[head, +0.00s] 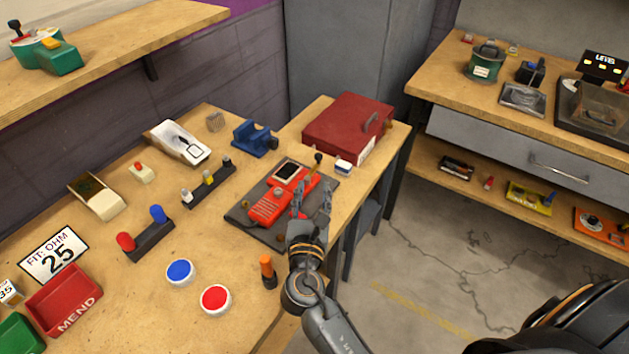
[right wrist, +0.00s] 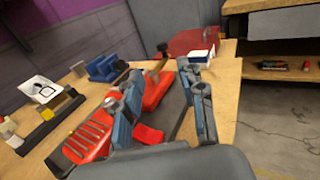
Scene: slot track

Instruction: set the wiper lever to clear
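A red handheld device (head: 268,208) with a dark screen lies on a dark grey mat (head: 240,215) on the wooden bench; it also shows in the right wrist view (right wrist: 88,140). At its far right end a short lever with a black knob (head: 318,158) stands up; the lever shows in the right wrist view (right wrist: 162,50) beyond my fingers. I cannot read any position label. My right gripper (head: 312,196) is open and empty over the near right edge of the mat, its fingers apart and short of the lever. My left gripper is not in view.
A red toolbox (head: 345,125) and a small white-and-blue block (head: 343,167) stand behind the mat. An orange-capped cylinder (head: 267,270) and a red button (head: 215,299) stand on the bench near my right arm. A blue vise (head: 254,138) is at the back left.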

